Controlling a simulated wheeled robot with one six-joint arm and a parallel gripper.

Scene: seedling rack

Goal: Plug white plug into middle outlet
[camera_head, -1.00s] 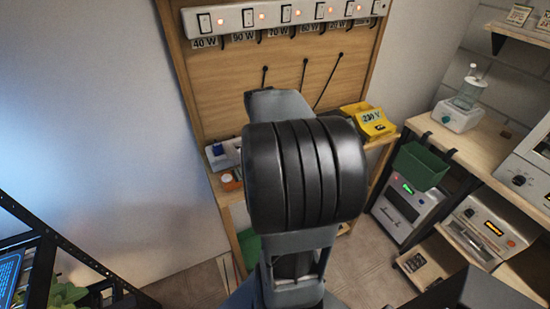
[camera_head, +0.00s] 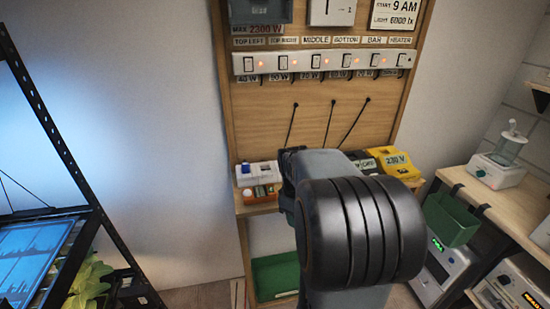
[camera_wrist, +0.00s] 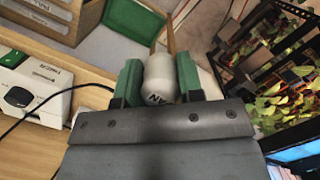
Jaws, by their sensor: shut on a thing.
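A white rounded plug (camera_wrist: 158,76) with dark lettering, partly readable as "AN", sits between the green fingers of my gripper (camera_wrist: 159,82) in the wrist view. The fingers are shut on it from both sides. In the head view my arm hides the fingers and the plug. A white power strip (camera_head: 330,64) with several switches and lit red lamps runs across the wooden board, under a row of labels. The label "MIDDLE" (camera_head: 316,40) is third from the left. Whether the strip has open sockets cannot be told.
Dark cords hang on the wooden board (camera_head: 310,92) below the strip. A yellow 230 V box (camera_head: 395,160) and small items stand on the shelf beneath. A black rack (camera_head: 62,130) is at left, a bench with devices at right. A white device (camera_wrist: 33,88) lies left in the wrist view.

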